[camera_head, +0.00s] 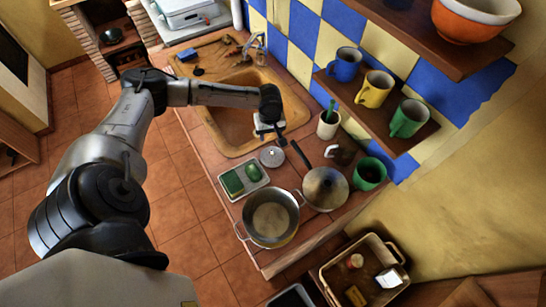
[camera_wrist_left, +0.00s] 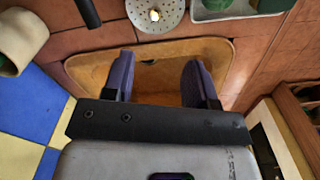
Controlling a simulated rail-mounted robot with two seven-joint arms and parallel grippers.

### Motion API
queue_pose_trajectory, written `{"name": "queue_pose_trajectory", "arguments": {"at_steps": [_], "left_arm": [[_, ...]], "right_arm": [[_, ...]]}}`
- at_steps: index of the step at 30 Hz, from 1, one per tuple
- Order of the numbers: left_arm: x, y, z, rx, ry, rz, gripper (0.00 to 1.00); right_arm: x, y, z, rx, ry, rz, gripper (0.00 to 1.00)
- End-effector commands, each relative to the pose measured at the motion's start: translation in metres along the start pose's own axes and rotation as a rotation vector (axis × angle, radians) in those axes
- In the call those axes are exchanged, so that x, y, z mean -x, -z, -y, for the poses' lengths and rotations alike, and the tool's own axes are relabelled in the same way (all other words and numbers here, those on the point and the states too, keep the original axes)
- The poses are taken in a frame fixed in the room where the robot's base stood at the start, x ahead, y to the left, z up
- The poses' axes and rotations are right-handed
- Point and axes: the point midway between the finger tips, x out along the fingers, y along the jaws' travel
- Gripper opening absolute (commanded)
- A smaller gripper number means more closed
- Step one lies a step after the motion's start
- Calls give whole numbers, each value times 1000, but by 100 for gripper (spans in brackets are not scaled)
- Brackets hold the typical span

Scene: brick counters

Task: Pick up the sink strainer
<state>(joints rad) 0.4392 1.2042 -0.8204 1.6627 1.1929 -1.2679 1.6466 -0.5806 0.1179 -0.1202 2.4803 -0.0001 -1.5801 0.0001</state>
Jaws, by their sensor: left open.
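The sink strainer (camera_head: 272,156) is a round grey metal disc with a small knob. It lies on the tiled counter between the sink and the green sponge tray. In the left wrist view the strainer (camera_wrist_left: 143,20) shows at the top edge, perforated, partly cut off. My left gripper (camera_head: 271,134) is over the near edge of the sink, beside the strainer and apart from it. In the left wrist view its two dark fingers (camera_wrist_left: 158,70) are spread with nothing between them, over the sink basin. My right gripper is not in view.
A cream crock (camera_head: 328,124) and a pan (camera_head: 325,188) with a dark handle stand close to the strainer. The sponge tray (camera_head: 243,180) and a large pot (camera_head: 271,219) are nearer. A mug shelf (camera_head: 385,125) overhangs at right. The sink basin (camera_head: 232,128) lies behind.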

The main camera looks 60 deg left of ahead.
Motion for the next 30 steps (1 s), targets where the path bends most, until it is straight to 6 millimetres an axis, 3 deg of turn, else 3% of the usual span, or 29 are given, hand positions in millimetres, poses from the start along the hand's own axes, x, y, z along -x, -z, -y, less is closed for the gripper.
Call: {"name": "queue_pose_trajectory", "arguments": {"at_steps": [12,23,30], "left_arm": [[-64,-1,0,22,3,1,52],[-88,0,-1,20,2,-1,52],[-116,1,-9,20,1,-1,52]], "right_arm": [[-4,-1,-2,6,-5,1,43],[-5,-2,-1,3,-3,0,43],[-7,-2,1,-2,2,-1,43]]}}
